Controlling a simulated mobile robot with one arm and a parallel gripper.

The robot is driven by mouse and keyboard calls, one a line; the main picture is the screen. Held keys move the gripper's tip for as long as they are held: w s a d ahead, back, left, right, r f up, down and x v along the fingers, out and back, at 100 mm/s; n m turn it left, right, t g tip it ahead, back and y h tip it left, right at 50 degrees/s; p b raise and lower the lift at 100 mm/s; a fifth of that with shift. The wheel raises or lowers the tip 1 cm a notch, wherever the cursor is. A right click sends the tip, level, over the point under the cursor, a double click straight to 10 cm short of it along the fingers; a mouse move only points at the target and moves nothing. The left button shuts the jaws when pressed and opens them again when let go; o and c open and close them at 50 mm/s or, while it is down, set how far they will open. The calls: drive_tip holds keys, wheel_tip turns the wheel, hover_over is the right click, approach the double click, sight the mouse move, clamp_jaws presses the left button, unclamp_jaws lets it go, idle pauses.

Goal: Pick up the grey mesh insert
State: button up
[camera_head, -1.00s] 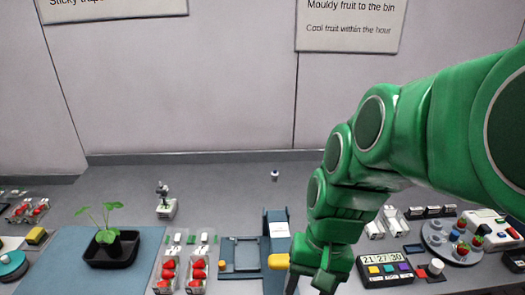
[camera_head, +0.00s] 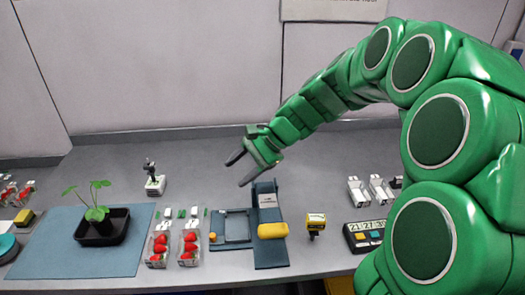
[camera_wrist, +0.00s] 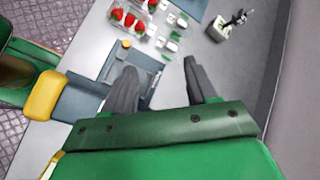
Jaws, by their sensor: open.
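My gripper (camera_head: 236,174) is open and empty, above the grey bench, behind and above a blue-grey frame (camera_head: 216,231). In the wrist view its two dark fingers (camera_wrist: 158,66) stand apart, with part of the frame (camera_wrist: 148,62) behind them. I cannot make out a grey mesh insert for certain in either view. Small pale and green pieces (camera_head: 182,213) lie behind the strawberry punnets and also show in the wrist view (camera_wrist: 170,45), but too small to tell their kind.
A blue device with a yellow handle (camera_head: 272,230) stands right of the frame. Two strawberry punnets (camera_head: 172,258) are to its left. A potted plant (camera_head: 100,225) sits on a blue mat (camera_head: 40,250).

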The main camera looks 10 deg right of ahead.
drive_tip(key=w+d+f+m+t+y, duration=0.1)
drive_tip(key=w+d+f+m+t, duration=0.2)
drive_tip(key=w, duration=0.6)
drive_tip(key=w+d+f+m+t+y, duration=0.15)
drive_tip(key=w+m, duration=0.35)
drive_tip(key=w, duration=0.5)
drive_tip(key=w+d+f+m+t, duration=0.1)
drive_tip(key=w+d+f+m, duration=0.1)
drive_tip(key=w+d+f, duration=0.1)
drive_tip(key=w+d+f+m+t, duration=0.1)
drive_tip(key=w+d+f+m, duration=0.2)
drive_tip(key=w+d+f, duration=0.1)
drive_tip(key=w+d+f+m+t, duration=0.1)
drive_tip(key=w+d+f+m, duration=0.1)
drive_tip(key=w+d+f, duration=0.2)
drive_tip(key=shift+w+d+f+t+h, duration=0.1)
drive_tip(key=shift+w+t+h, duration=0.1)
drive_tip(key=shift+w, duration=0.2)
drive_tip(key=shift+w+d+f+t+h, duration=0.1)
drive_tip(key=shift+w+h, duration=0.05)
drive_tip(key=shift+w, duration=0.25)
drive_tip(key=shift+w+f+m, duration=0.1)
drive_tip(key=shift+w+m, duration=0.05)
drive_tip(key=shift+m, duration=0.15)
drive_tip(key=shift+f+x, duration=0.2)
drive_tip(key=shift+x, duration=3.6)
drive_tip(key=shift+d, duration=0.15)
clamp_jaws()
